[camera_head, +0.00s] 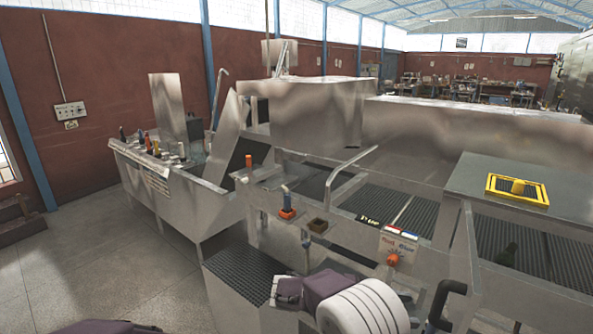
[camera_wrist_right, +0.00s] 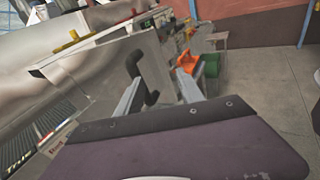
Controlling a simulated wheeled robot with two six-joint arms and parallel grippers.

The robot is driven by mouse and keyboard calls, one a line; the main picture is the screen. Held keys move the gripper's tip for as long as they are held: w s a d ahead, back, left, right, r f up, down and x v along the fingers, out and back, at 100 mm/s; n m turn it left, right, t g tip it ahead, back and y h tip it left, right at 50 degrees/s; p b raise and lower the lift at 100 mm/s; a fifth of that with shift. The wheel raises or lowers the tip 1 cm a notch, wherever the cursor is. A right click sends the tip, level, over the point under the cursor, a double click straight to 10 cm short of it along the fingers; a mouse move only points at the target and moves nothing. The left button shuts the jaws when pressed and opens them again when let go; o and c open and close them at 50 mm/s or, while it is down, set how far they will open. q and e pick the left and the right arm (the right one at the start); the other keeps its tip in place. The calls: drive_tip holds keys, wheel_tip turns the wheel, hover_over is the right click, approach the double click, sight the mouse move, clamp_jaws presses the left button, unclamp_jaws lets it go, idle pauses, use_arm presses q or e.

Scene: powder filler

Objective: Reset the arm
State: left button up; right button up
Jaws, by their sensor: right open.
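My right arm (camera_head: 358,308), white and ribbed with purple parts, comes in at the bottom middle of the head view, in front of the machine. My right gripper (camera_head: 422,292) is mostly hidden behind the arm there. In the right wrist view my right gripper (camera_wrist_right: 160,84) shows two grey fingers spread apart beyond the purple palm. Nothing is held between them. A black handle (camera_head: 449,298) on the machine is close to the gripper; in the wrist view the handle (camera_wrist_right: 143,76) shows by the left finger. My left gripper is not seen.
The metal machine (camera_head: 320,115) fills the middle and right. A panel with an orange-red knob (camera_head: 393,259) is near my right arm. A yellow-framed tray (camera_head: 516,190) lies on the right top. An orange object (camera_wrist_right: 187,61) lies beyond the fingers. Floor (camera_head: 80,270) is clear at left.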

drive_tip(key=s+d+f+m+g+y+b, duration=0.25)
drive_tip(key=s+f+y, duration=0.2)
drive_tip(key=s, duration=0.25)
drive_tip(key=s+d+f+m+g+y+b, duration=0.1)
drive_tip(key=s+d+f+m+y, duration=0.25)
drive_tip(key=s+f, duration=0.2)
drive_tip(key=s+a+f+m+t+y+b, duration=0.1)
drive_tip(key=s+a+f+m+t+y, duration=0.35)
drive_tip(key=a+f+m+y, duration=0.55)
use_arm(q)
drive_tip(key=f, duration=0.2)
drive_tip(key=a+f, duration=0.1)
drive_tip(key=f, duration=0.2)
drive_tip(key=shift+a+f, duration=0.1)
use_arm(e)
drive_tip(key=shift+t+h, duration=0.6)
drive_tip(key=shift+t, duration=0.2)
drive_tip(key=w, duration=0.1)
drive_tip(key=w+a+f, duration=0.1)
drive_tip(key=w, duration=0.2)
drive_tip(key=shift+w+a+f, duration=0.15)
drive_tip(key=shift+a, duration=0.15)
